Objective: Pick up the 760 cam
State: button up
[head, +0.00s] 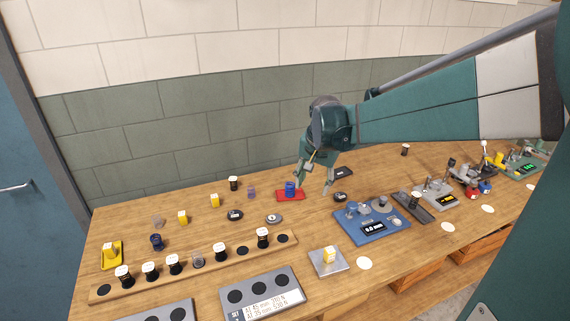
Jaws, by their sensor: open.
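My gripper (313,187) is open and empty above the back of the wooden bench, fingers pointing down. Just left of it, a blue part (290,188) stands on a small red tray (283,197). Low round pieces that could be cams lie nearby: a black one (340,197) just right of the gripper, a grey one (273,218) to the lower left, and another black one (235,215) further left. Their markings are too small to read, so I cannot tell which is the 760 cam.
A wooden rack (220,254) with several black-and-white pieces runs along the front left. A blue device (372,229) with a display stands right of centre. More devices crowd the right end.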

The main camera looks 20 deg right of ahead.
jog(key=w+d+f+m+g+p, duration=0.2)
jog(key=w+d+f+m+p, duration=0.25)
jog(key=w+d, duration=0.5)
jog(key=m+g+p, duration=0.1)
jog(key=m+p, duration=0.2)
jog(key=p, duration=0.1)
send_near(341, 194)
jog(key=shift+s+d+f+y, duration=0.2)
jog(key=shift+s+d+y, duration=0.1)
jog(key=shift+y, duration=0.1)
jog(key=shift+d+f, duration=0.2)
jog(key=shift+f, duration=0.05)
jog(key=shift+f, duration=1.3)
jog(key=shift+w+a+f, duration=0.15)
jog(key=shift+f, duration=1.15)
jog(key=shift+w+a+f, duration=0.1)
jog(key=shift+f, duration=1.2)
jog(key=c, duration=1.2)
